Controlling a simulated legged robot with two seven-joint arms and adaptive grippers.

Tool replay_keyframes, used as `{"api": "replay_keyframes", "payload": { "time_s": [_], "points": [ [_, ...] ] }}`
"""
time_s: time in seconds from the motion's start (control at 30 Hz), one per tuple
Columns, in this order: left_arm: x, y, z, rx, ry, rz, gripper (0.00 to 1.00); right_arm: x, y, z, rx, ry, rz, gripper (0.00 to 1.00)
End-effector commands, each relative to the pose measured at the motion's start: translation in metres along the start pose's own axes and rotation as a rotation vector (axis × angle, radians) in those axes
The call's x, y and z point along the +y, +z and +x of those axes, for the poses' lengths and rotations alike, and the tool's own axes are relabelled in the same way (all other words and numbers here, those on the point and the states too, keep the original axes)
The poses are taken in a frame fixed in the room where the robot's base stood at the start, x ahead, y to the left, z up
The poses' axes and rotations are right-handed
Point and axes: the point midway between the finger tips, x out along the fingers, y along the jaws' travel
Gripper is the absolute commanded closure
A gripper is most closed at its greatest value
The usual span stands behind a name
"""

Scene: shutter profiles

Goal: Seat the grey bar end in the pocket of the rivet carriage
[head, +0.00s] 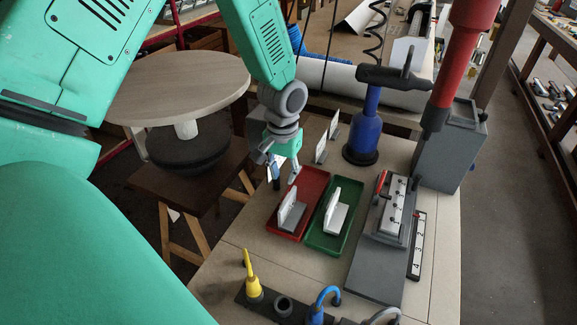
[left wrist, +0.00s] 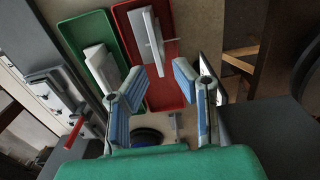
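The grey bar end (head: 291,214) lies in the red tray (head: 316,184), its upright plate standing on a flat foot. It also shows in the left wrist view (left wrist: 147,36), beyond my fingertips. The rivet carriage (head: 393,210) sits on a dark grey base right of the trays, with a red lever at its back; its pocket is not clear to me. My left gripper (head: 283,172) is above the red tray's back-left end. In the left wrist view its two blue-padded fingers (left wrist: 158,83) are apart, with nothing between them. My right gripper is not in view.
A green tray (head: 319,238) beside the red one holds a whiter bar end (head: 337,213). A blue bottle-shaped tool (head: 368,135) and a grey box (head: 452,148) stand behind. A tool holder with a yellow tool (head: 251,280) is in front. A round-topped stool (head: 178,85) stands left.

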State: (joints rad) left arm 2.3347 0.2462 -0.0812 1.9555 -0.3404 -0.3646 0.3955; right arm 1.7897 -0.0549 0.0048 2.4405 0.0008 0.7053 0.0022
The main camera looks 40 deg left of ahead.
Motion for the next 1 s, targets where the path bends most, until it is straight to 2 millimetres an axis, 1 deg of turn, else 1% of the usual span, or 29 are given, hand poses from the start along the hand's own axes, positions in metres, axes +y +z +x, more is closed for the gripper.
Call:
{"api": "replay_keyframes", "payload": {
  "time_s": [0.07,0.3,0.4,0.63,0.83,0.9,1.0],
  "points": [
    [0.001,0.002,0.011,-0.007,-0.001,0.004,0.76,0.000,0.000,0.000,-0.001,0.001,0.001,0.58],
    [-0.004,0.001,0.061,-0.012,0.008,0.003,0.76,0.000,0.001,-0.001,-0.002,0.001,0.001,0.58],
    [-0.006,0.000,0.076,-0.011,0.011,0.003,0.76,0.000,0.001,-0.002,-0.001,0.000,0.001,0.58],
    [-0.004,0.001,0.092,-0.010,0.009,0.004,0.76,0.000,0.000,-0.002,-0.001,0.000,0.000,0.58],
    [-0.002,0.002,0.123,-0.011,0.006,0.005,0.76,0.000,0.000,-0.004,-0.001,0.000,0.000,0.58],
    [-0.001,0.002,0.132,-0.011,0.006,0.005,0.76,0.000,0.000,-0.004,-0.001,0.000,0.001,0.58],
    [-0.002,0.001,0.138,-0.009,0.008,0.004,0.76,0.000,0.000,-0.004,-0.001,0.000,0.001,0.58]
  ]
}}
